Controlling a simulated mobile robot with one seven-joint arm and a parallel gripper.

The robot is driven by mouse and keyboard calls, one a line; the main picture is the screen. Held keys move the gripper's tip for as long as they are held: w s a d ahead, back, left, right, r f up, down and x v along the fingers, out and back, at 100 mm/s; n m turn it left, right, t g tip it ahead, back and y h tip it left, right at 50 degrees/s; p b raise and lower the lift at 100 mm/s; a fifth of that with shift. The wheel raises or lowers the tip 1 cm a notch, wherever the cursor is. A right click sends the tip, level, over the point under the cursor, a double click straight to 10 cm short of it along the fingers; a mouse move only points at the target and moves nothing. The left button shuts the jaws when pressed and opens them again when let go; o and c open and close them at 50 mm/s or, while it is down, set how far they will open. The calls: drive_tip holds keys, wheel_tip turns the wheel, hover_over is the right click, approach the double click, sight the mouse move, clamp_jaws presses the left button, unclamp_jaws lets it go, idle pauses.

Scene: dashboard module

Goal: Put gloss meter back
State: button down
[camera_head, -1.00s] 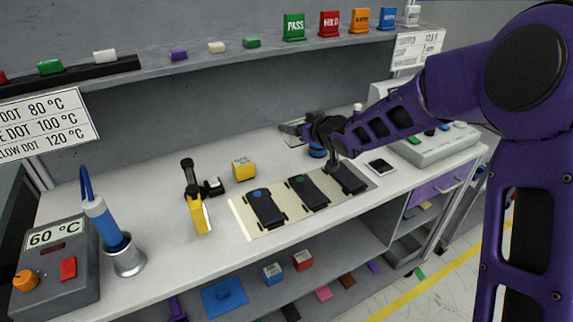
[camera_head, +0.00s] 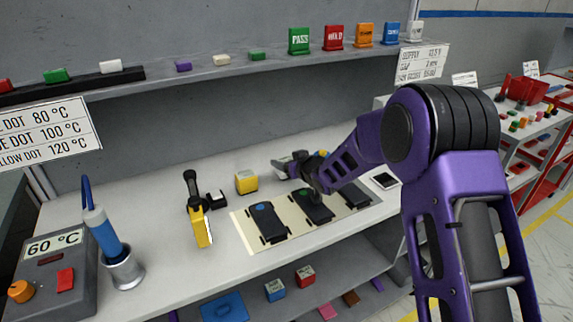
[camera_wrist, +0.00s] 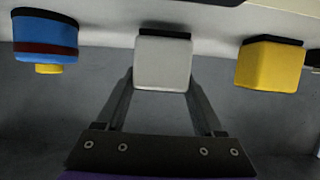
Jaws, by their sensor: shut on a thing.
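A pale grey block with a dark base (camera_wrist: 163,62), which looks like the gloss meter, sits between the two fingers of my gripper (camera_wrist: 162,82) in the wrist view. The fingers are closed along its sides. In the head view my gripper (camera_head: 286,166) is at the back of the bench, behind the row of dark panels, and my wrist partly hides it. The wrist view is upside down, and I cannot tell whether the block touches the bench.
A yellow block (camera_head: 246,182) stands to the left, also in the wrist view (camera_wrist: 270,64). A blue cylinder with a red band (camera_wrist: 45,40) is on the other side. Dark panels (camera_head: 266,222) lie on a pale mat (camera_head: 243,232). A yellow handheld tool (camera_head: 202,228) stands further left.

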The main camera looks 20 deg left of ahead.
drive_tip(key=shift+f, duration=0.25)
drive_tip(key=shift+f, duration=0.1)
drive_tip(key=shift+f, duration=0.15)
unclamp_jaws()
drive_tip(key=shift+r, duration=0.35)
drive_tip(key=v, duration=1.2)
drive_tip(key=shift+s+f, duration=0.1)
drive_tip(key=shift+f, duration=0.05)
